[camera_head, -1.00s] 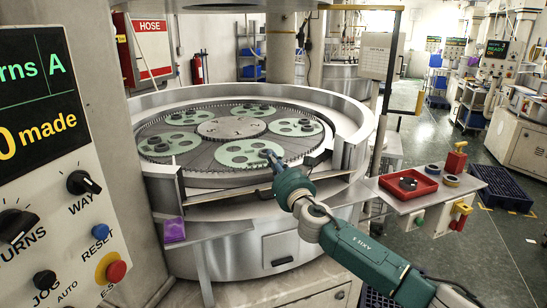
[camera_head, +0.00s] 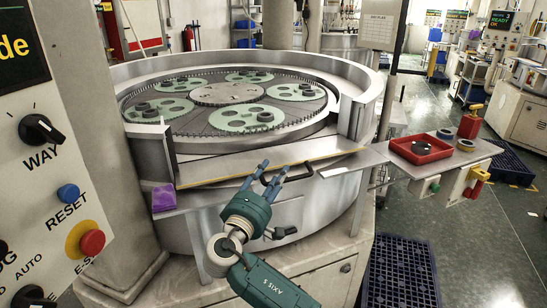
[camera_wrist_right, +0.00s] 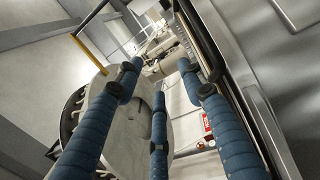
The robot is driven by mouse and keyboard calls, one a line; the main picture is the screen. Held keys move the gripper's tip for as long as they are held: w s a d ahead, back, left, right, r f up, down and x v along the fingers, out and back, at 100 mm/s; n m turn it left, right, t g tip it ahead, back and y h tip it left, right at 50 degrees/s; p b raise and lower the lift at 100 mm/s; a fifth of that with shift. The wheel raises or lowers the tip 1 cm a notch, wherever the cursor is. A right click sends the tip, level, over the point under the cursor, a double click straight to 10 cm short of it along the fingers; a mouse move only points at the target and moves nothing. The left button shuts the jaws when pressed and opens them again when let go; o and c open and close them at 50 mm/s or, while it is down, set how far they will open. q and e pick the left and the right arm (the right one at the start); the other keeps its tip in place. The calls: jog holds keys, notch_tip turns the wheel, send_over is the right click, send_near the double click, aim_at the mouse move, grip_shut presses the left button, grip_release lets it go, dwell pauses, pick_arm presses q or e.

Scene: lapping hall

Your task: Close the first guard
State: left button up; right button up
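The round lapping machine (camera_head: 150,232) has an opening at its front between two upright metal ends. A pale flat guard panel (camera_head: 225,166) with a yellow edge strip spans this opening low down, below the level of the toothed plate. A black handle (camera_head: 300,173) sits on its front. My right gripper (camera_head: 273,168) is at this handle with its blue fingers spread; contact cannot be told. In the right wrist view its fingers (camera_wrist_right: 160,95) are apart, with nothing clearly held between them. My left gripper is not in view.
A control panel (camera_head: 50,190) with knobs and a red button stands close on the left. A purple block (camera_head: 163,198) lies on the left ledge. A side table (camera_head: 470,155) with a red tray (camera_head: 420,158) is at right. A dark blue crate (camera_head: 402,272) is on the floor.

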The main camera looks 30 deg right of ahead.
jog(key=p+x, duration=0.2)
jog(key=x, duration=0.6)
jog(key=shift+a, duration=0.1)
jog(key=shift+p+x, duration=0.3)
jog(key=shift+x, duration=0.45)
jog(key=shift+c, duration=0.5)
grip_shut()
jog(key=c, duration=0.8)
grip_release()
jog(key=o, duration=0.9)
jog(key=shift+a, duration=0.15)
